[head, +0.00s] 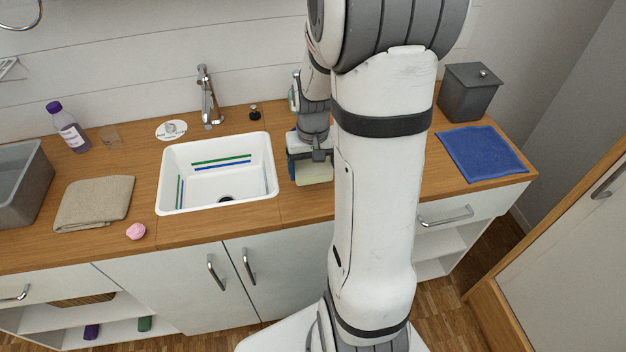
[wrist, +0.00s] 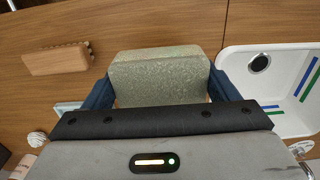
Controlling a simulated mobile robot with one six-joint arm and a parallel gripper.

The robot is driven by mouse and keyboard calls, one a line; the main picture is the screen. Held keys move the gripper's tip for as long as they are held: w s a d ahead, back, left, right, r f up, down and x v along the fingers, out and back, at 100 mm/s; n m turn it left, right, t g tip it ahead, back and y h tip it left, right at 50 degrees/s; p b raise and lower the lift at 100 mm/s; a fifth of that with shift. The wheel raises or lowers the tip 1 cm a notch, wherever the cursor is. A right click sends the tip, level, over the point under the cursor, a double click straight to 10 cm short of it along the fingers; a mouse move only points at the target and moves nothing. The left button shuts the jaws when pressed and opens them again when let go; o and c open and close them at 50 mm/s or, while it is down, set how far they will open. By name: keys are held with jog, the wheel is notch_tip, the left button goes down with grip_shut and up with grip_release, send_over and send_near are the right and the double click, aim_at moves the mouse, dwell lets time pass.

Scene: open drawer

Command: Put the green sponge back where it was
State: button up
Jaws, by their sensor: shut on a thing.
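The green sponge (wrist: 158,76) is a pale grey-green block in the wrist view. My gripper (wrist: 160,88) is shut on it, with a blue finger on each side. In the head view the sponge (head: 314,174) shows pale below my gripper (head: 311,160), over the wooden counter just right of the sink. I cannot tell whether the sponge touches the counter. My arm hides part of the counter to the right.
The white sink (head: 166,190) is left of my gripper, with a tap (head: 208,98) behind. A tan block (wrist: 57,60) lies on the counter in the wrist view. A blue cloth (head: 482,153) and grey canister (head: 468,93) are at right. A folded beige cloth (head: 94,203) and pink item (head: 136,231) are left.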

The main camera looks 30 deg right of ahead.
aim_at(314, 192)
jog(key=shift+s+f, duration=0.1)
jog(key=shift+f, duration=2.85)
jog(key=shift+f, duration=0.2)
jog(key=o, duration=0.9)
